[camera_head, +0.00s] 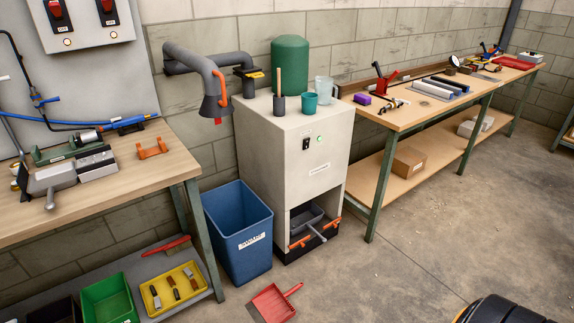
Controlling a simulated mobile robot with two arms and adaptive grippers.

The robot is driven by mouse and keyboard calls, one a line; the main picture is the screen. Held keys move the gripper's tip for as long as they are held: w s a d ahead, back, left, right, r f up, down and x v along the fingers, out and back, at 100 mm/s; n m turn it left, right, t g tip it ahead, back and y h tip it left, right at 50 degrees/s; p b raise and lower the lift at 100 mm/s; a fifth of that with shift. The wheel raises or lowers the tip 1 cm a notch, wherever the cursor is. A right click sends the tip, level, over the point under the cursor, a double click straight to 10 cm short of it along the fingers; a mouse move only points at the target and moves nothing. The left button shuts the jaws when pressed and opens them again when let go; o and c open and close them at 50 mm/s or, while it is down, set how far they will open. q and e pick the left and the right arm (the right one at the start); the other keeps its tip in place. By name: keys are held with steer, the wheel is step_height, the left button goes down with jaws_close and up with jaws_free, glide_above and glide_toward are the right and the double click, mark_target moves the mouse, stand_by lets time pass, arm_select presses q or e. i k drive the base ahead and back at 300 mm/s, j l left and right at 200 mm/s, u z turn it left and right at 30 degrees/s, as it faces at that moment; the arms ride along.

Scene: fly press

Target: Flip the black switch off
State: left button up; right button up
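The black switch (306,143) is a small rocker on the front face of the pale grey cabinet (270,150), in the middle of the head view. A small green light (319,139) beside it, on its right, looks lit. The switch is too small to tell which side is pressed in. Nothing blocks the view of the switch. Neither my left gripper nor my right gripper is in view.
A blue bin (241,237) and a red dustpan (273,303) stand on the floor before the cabinet. Workbenches flank it, left (120,190) and right (403,118). A grey hood (214,100) hangs to its left. Floor at right is mostly clear.

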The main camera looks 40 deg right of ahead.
mark_target(306, 145)
steer(key=z, duration=1.3)
